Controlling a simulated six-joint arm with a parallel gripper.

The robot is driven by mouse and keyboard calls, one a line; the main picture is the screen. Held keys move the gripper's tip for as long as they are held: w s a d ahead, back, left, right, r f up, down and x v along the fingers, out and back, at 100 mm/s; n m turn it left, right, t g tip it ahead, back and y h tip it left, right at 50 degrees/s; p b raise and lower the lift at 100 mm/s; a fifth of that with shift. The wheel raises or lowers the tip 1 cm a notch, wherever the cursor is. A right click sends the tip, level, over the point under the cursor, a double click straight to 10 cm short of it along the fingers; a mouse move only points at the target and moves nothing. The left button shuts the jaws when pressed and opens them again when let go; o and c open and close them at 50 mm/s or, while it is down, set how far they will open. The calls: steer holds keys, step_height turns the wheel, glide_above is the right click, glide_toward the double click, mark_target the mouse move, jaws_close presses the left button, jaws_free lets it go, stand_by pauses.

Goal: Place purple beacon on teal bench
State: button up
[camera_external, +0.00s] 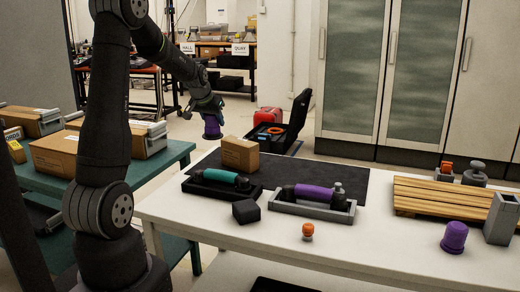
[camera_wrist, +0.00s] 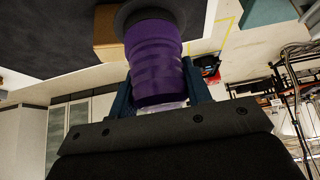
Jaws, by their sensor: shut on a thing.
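My gripper (camera_external: 208,106) is shut on a purple beacon (camera_external: 212,127) with a dark base and holds it in the air, base downward. In the external view it appears between the teal bench (camera_external: 178,154) at left and the white table. The wrist view shows the purple beacon (camera_wrist: 153,60) between the fingers of my gripper (camera_wrist: 160,92); its dark base points away from the wrist. A second purple beacon (camera_external: 455,237) stands upright on the white table at right.
An open black case (camera_external: 280,130) stands behind.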

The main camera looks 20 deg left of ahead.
steer(key=s+a+n+g+y, duration=0.1)
steer(key=s+a+n+y, duration=0.3)
steer(key=a, duration=0.9)
steer(key=s+a+n, duration=0.3)
steer(key=s+a, duration=0.3)
steer(key=a, duration=0.7)
steer(key=f, duration=0.4)
steer(key=shift+w+d+f, duration=0.15)
steer(key=shift+d+f, duration=0.2)
steer(key=shift+s+a+f, duration=0.3)
steer(key=shift+a+f, duration=1.55)
steer(key=shift+a, duration=0.05)
steer(key=shift+s+a+f, duration=0.25)
steer(key=shift+a+f, duration=1.55)
steer(key=shift+a, duration=0.1)
steer(key=shift+s+a+f, duration=0.3)
steer(key=shift+a+f, duration=1.55)
steer(key=shift+a, duration=0.05)
